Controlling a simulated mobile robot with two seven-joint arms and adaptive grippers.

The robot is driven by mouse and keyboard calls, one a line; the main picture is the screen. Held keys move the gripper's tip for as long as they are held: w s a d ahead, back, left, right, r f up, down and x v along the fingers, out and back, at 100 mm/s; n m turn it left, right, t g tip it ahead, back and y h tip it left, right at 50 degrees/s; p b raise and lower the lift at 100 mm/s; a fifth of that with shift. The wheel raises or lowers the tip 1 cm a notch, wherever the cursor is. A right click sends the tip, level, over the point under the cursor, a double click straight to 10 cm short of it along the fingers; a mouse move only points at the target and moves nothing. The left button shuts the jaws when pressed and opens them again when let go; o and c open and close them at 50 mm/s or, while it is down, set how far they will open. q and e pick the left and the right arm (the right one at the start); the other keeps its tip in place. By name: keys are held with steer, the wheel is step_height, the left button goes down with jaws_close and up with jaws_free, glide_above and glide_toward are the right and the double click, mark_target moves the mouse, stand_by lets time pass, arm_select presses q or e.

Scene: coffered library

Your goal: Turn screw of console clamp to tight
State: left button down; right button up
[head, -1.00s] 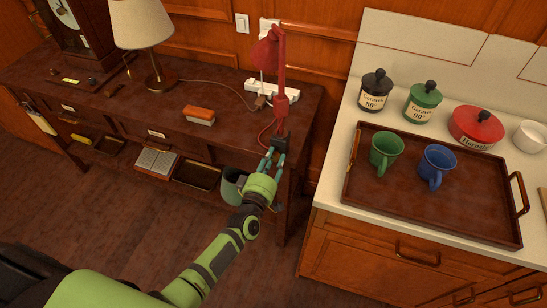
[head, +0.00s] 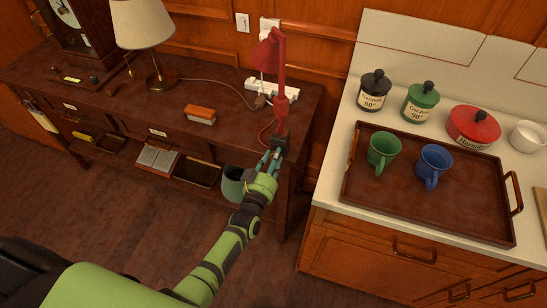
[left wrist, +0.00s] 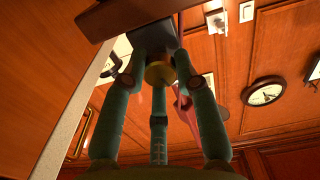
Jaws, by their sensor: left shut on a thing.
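The console clamp (head: 281,139) is a dark block at the front right edge of the dark console table, at the foot of the red lamp (head: 279,85). In the left wrist view the dark clamp body (left wrist: 155,38) is above the fingers, under the table edge. Its brass-coloured screw (left wrist: 160,73) shows between the teal fingertips. My left gripper (head: 271,158) reaches up to the clamp from the front and below, and is shut on the screw. It also shows in the left wrist view (left wrist: 160,78). The screw is hidden in the head view. My right gripper is out of view.
On the console (head: 228,100) are an orange-topped block (head: 200,114), a power strip (head: 270,92) and a cream-shaded lamp (head: 143,25). A grey-green bin (head: 232,184) stands below, close to my arm. The counter with a tray (head: 395,210) is to the right.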

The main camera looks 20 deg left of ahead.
arm_select(q)
steer(key=shift+w+r+m, duration=0.1)
steer(key=shift+r+m, duration=0.1)
steer(key=shift+m, duration=1.7)
steer(key=shift+r, duration=0.1)
steer(key=c, duration=0.9)
jaws_free()
steer(key=shift+c, duration=0.2)
steer(key=s, duration=1.2)
steer(key=shift+a, duration=0.2)
